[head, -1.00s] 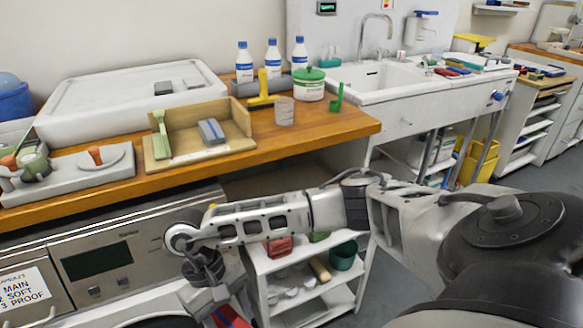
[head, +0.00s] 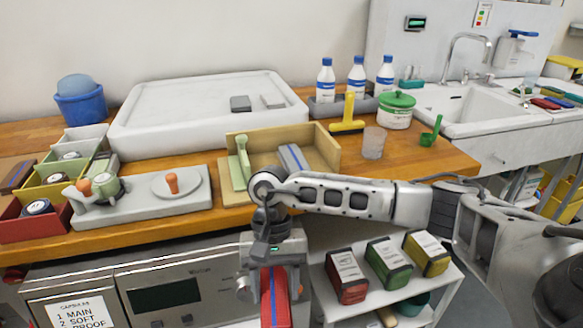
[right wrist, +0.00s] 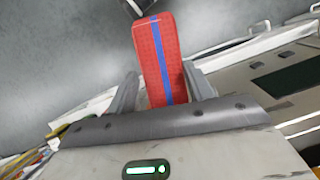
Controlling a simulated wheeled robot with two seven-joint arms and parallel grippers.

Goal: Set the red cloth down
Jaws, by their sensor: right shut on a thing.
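The red cloth (head: 276,300) is a folded red piece with a blue stripe. It hangs below my right gripper (head: 272,268) in the head view, in front of the washing machine and left of the shelf unit. In the right wrist view the red cloth (right wrist: 152,60) sits between the two fingers of my right gripper (right wrist: 160,88), which is shut on it. The cloth's far end sticks out beyond the fingers over grey floor. Its lower end is cut off in the head view. My left gripper is not in view.
A shelf unit (head: 450,283) holds a red box (head: 346,276), a green box (head: 389,263) and a yellow box (head: 427,253). The machine (head: 160,292) is below the wooden counter (head: 440,158). The counter holds a white tray (head: 190,118), a wooden holder (head: 322,145) and bottles (head: 357,78).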

